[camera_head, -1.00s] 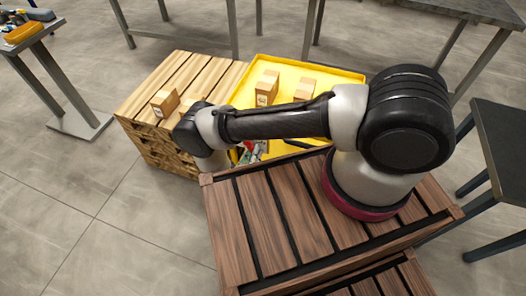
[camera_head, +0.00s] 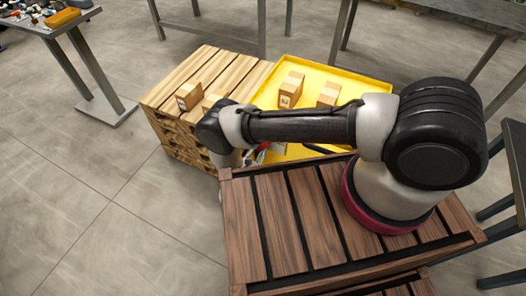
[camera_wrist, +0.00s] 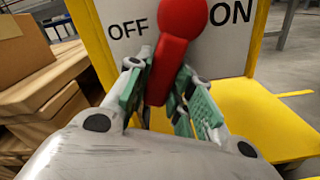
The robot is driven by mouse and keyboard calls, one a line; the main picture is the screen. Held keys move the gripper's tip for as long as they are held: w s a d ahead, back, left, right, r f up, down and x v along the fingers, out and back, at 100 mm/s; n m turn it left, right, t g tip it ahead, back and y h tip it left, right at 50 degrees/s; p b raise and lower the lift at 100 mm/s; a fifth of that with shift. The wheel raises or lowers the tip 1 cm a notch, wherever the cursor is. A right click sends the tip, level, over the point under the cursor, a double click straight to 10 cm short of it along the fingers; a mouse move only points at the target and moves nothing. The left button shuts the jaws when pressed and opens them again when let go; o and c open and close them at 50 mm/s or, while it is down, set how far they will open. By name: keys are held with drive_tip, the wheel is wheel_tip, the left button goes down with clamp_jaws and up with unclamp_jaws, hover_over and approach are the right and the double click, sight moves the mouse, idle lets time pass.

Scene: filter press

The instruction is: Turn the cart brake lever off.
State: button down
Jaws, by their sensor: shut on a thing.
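The red brake lever (camera_wrist: 168,68) stands in front of a pale panel (camera_wrist: 226,52) marked OFF on the left and ON on the right. Its round end is at the top between the words. Its handle slants down and slightly left. My gripper (camera_wrist: 160,92) is shut on the handle, with a green-padded finger on each side. In the head view, my arm hides the lever, and the gripper is mostly out of sight beside the yellow cart (camera_head: 350,76).
Several cardboard boxes (camera_head: 290,89) sit on the cart and the light wooden pallet (camera_head: 205,65) beside it. A grey stand (camera_head: 82,72) with tools is at the far left. Grey tables (camera_head: 455,15) stand behind. The floor at left is clear.

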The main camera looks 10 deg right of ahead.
drive_tip(key=shift+w+a+r+m, duration=0.25)
drive_tip(key=shift+a+r+m, duration=0.1)
drive_tip(key=shift+m, duration=0.6)
drive_tip(key=shift+w+a+r+m, duration=0.25)
drive_tip(key=shift+a+m, duration=0.1)
drive_tip(key=shift+m, duration=0.6)
drive_tip(key=c, duration=1.2)
unclamp_jaws()
drive_tip(key=shift+c, duration=0.2)
